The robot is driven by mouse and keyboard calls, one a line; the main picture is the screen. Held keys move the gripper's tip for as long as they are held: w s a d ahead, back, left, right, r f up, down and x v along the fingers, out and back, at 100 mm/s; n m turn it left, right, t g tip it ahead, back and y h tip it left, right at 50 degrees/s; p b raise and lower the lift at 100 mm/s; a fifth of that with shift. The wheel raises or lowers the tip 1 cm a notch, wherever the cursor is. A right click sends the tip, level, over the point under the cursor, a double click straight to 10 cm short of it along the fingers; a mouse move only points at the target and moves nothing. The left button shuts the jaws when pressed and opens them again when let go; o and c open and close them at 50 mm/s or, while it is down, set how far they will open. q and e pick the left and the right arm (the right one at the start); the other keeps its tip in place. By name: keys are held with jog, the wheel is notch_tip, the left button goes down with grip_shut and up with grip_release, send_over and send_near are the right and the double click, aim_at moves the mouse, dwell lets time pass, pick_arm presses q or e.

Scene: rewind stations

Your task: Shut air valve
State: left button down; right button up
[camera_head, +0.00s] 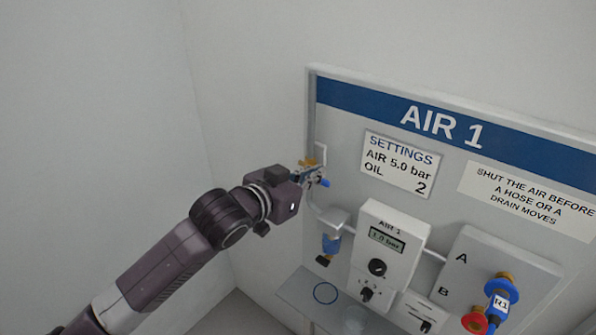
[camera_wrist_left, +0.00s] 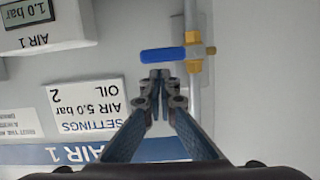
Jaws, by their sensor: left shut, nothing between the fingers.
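The air valve has a brass body (camera_wrist_left: 194,52) on a grey pipe and a blue lever (camera_wrist_left: 163,54), which lies crosswise to the pipe in the left wrist view. In the head view the brass part (camera_head: 308,163) and blue lever end (camera_head: 325,183) show at the panel's left edge, partly hidden by my gripper. My left gripper (camera_wrist_left: 160,78) is shut and empty. Its fingertips are close to the lever, just below it in the upside-down wrist picture; I cannot tell whether they touch. My right gripper is not in view.
The AIR 1 panel carries a settings card (camera_head: 398,164) and a warning card (camera_head: 527,201). A control box (camera_head: 388,250), its display reading 1.0 bar in the wrist view, stands right of a filter bowl (camera_head: 331,245). Blue hose fittings (camera_head: 498,290) project at lower right. A shelf (camera_head: 298,290) is below.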

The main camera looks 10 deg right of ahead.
pick_arm(q)
jog(key=s+a+r+b, duration=0.1)
jog(key=s+a+r, duration=0.4)
jog(key=s+a, duration=0.1)
jog(key=shift+a+r, duration=0.35)
jog(key=shift+a, duration=0.45)
